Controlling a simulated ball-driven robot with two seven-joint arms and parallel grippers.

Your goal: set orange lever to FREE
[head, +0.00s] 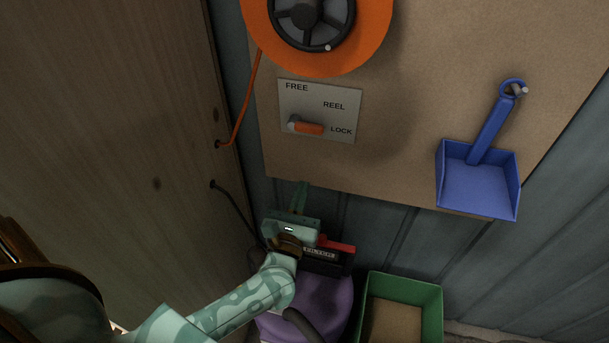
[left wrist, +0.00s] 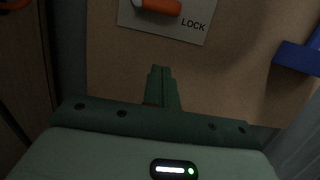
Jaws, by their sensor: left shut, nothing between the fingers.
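The orange lever (head: 308,128) is on a pale label plate (head: 318,102) marked FREE, REEL and LOCK, fixed to a brown board. The lever's pivot is at its left end and its orange handle points right, towards the word LOCK. In the left wrist view the lever (left wrist: 158,6) shows at the top edge, beside the word LOCK. My left gripper (head: 301,186) is shut and empty, below the plate at the board's lower edge, apart from the lever. It also shows shut in the left wrist view (left wrist: 161,72). My right gripper is not in view.
An orange reel (head: 318,62) with a dark hub is above the plate. A blue dustpan (head: 478,180) hangs at the right. A green bin (head: 403,280) and a purple object (head: 312,310) stand below. A wooden panel (head: 120,130) stands at the left.

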